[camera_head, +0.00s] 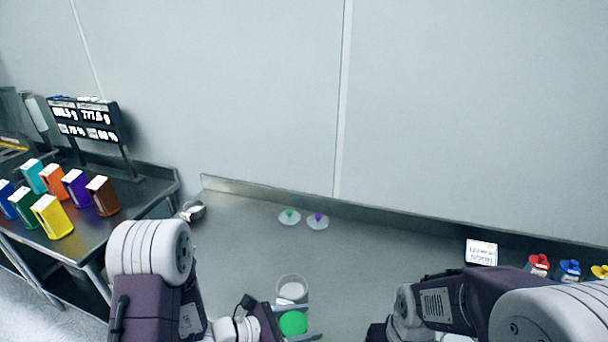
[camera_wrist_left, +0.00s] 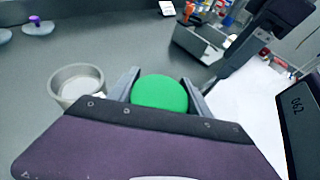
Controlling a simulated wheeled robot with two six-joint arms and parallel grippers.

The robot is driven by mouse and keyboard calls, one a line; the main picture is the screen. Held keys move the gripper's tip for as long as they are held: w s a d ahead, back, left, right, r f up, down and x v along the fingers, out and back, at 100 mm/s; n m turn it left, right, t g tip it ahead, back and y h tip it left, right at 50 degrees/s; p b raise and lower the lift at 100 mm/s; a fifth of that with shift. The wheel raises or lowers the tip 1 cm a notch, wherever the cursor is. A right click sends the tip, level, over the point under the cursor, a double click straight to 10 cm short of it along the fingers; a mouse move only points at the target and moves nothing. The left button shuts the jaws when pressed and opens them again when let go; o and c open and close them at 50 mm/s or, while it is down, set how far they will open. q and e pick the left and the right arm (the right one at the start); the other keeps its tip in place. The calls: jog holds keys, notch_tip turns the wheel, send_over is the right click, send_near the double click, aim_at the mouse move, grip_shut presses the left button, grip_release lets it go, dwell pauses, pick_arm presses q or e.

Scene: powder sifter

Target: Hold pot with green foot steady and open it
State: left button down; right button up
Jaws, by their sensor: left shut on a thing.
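My left gripper (camera_head: 303,322) is shut on a round green piece (camera_head: 293,323), with one finger on each side of it. In the left wrist view the green piece (camera_wrist_left: 160,93) sits between the fingertips of my left gripper (camera_wrist_left: 162,85); any pot body below it is hidden. An open grey pot (camera_wrist_left: 77,84) with pale contents stands on the table beside the gripper; it also shows in the head view (camera_head: 292,279). A dark part of my right gripper (camera_wrist_left: 280,14) shows in the left wrist view, close to the left one; its jaw state is unclear.
Two small pale lids with a green knob (camera_head: 289,216) and a purple knob (camera_head: 318,221) lie farther back. A grey tray (camera_wrist_left: 197,45) shows beyond the left gripper. A white sign (camera_head: 481,252) and coloured items (camera_head: 538,264) line the back right. Coloured jugs (camera_head: 52,216) stand left.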

pick_arm(q)
jog(key=a+f+n+t, duration=0.1)
jog(key=a+f, duration=0.1)
jog(key=a, duration=0.7)
jog(key=a+f+n+t+y, duration=0.1)
jog(key=a+f, duration=0.1)
jog(key=a, duration=0.8)
jog(key=shift+w+f, duration=0.3)
jog(key=shift+f, duration=0.1)
jog(key=d+m+g, duration=0.2)
jog(key=d+g, duration=0.1)
jog(key=d, duration=0.1)
jog(key=w+d+f+m+g+h, duration=0.1)
jog(key=d+m+g, duration=0.1)
jog(key=d, duration=0.3)
jog(key=d+m+g+h, duration=0.1)
jog(key=d+m+g, duration=0.2)
jog(key=d, duration=0.2)
jog(key=shift+w+d+f+m+g, duration=0.25)
jog(key=shift+w+f+m+g, duration=0.05)
jog(key=shift+w+f+m, duration=0.1)
jog(key=shift+d+r, duration=0.1)
